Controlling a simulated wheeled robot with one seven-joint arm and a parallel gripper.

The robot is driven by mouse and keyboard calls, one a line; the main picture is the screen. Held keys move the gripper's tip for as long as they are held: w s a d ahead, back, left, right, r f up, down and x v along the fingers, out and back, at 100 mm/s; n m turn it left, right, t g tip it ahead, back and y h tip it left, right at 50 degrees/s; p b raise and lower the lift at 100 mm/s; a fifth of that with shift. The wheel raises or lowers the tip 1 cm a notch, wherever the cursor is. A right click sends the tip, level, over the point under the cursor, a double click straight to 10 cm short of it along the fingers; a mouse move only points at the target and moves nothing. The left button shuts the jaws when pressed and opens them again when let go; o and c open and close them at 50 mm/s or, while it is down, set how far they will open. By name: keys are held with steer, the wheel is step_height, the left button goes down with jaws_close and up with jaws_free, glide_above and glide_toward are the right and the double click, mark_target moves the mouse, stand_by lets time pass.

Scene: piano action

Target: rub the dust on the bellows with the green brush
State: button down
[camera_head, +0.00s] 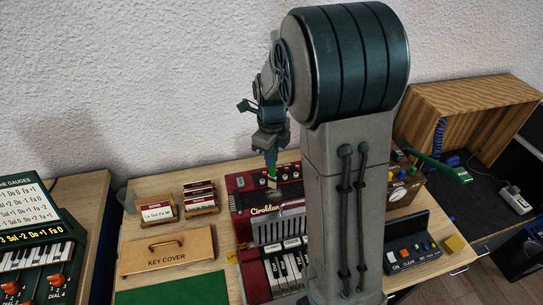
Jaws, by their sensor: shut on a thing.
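My gripper (270,153) is above the red accordion and points down. It is shut on the green brush (271,163), which hangs down with a pale tip at its lower end. The brush tip is over the upper part of the accordion; I cannot tell whether it touches. The accordion (241,207) has a red body, a light nameplate and piano keys at the front. The pale ribbed bellows (277,229) lie in its middle, partly hidden by my arm on the right. Dust on the bellows is too small to make out.
A wooden key cover (166,262) and small label cards (157,212) lie left of the accordion. A green mat (175,291) is in front.

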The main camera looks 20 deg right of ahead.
step_height(320, 180, up, 6)
steer(key=p, duration=0.4)
steer(key=shift+f, duration=0.1)
steer(key=shift+r+p, duration=0.4)
steer(key=shift+r, duration=1.05)
